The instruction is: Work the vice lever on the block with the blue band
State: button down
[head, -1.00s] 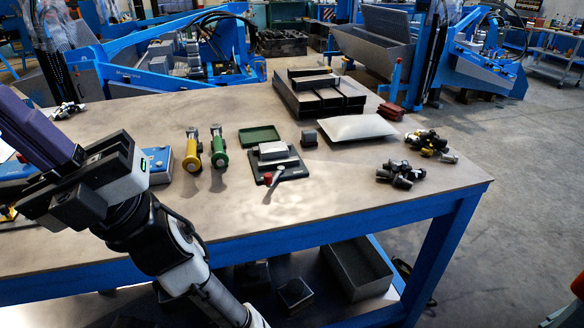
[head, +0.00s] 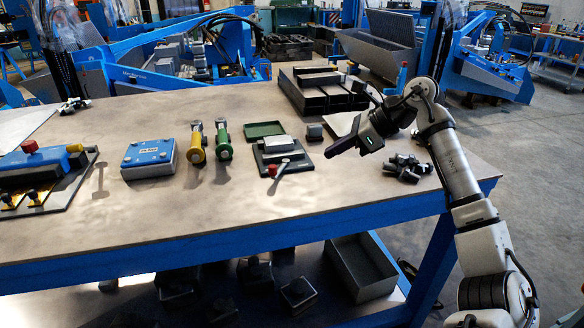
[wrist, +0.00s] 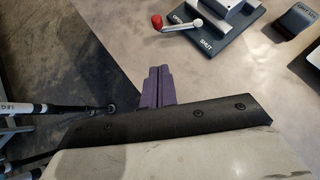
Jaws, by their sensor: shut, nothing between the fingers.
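The vice (head: 300,172) is a dark base plate with a grey block (head: 278,145) on top, standing near the table's middle. I cannot make out a blue band on this block. Its lever (head: 279,180) is a pale rod with a red knob (head: 272,169). In the wrist view the red knob (wrist: 157,21) is on the side marked OPEN, and SHUT is marked further right on the base (wrist: 222,42). My gripper (head: 329,153) has purple fingers, is shut and empty, and is to the right of the vice, apart from it. The fingers also show in the wrist view (wrist: 160,72).
A green tray (head: 264,130) is behind the vice. Yellow (head: 196,145) and green (head: 223,143) handled tools and a blue box (head: 148,157) stand to its left. A small dark block (head: 315,131) is close behind right. Dark fittings (head: 408,168) lie on the right.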

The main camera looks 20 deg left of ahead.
aim_at(275, 169)
jog(key=p+x, duration=0.2)
jog(key=x, duration=0.7)
jog(key=shift+a+f+p, duration=0.1)
jog(key=shift+f+p, duration=0.3)
jog(key=a+p, duration=0.1)
jog(key=a, duration=0.1)
jog(key=shift+a, duration=0.3)
jog(key=shift+a+f, duration=0.1)
jog(key=shift+a, duration=0.6)
jog(key=shift+s+a+f, duration=0.1)
jog(key=shift+a, duration=0.05)
jog(key=shift+s+a+f+b, duration=0.2)
jog(key=shift+a+b, duration=0.3)
jog(key=shift+b, duration=0.45)
jog(key=shift+s+a+r+b, duration=0.1)
jog(key=shift+a+r+b, duration=0.1)
jog(key=shift+a+b, duration=0.3)
jog(key=shift+r, duration=0.1)
